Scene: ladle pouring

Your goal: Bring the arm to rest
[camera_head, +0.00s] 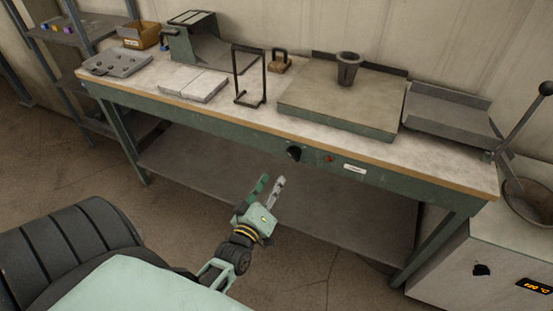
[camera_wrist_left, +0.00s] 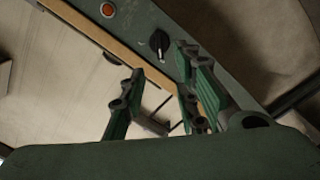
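My left gripper (camera_head: 272,180) is in front of the workbench (camera_head: 340,152), below its top edge, with its two fingers pointing up toward the bench. In the left wrist view the fingers of the left gripper (camera_wrist_left: 158,80) stand apart with a clear gap and nothing between them, so it is open and empty. Behind them the bench front shows with a black knob (camera_wrist_left: 159,42) and an orange-red button (camera_wrist_left: 107,10). My right gripper is not in view.
On the bench stand a grey cup (camera_head: 348,68) on a square plate (camera_head: 300,100), a black wire frame (camera_head: 236,75), white slabs (camera_head: 193,83) and a grey tray (camera_head: 450,112). A pot (camera_head: 528,205) sits on a cabinet at right. A lower shelf (camera_head: 200,155) runs under the bench.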

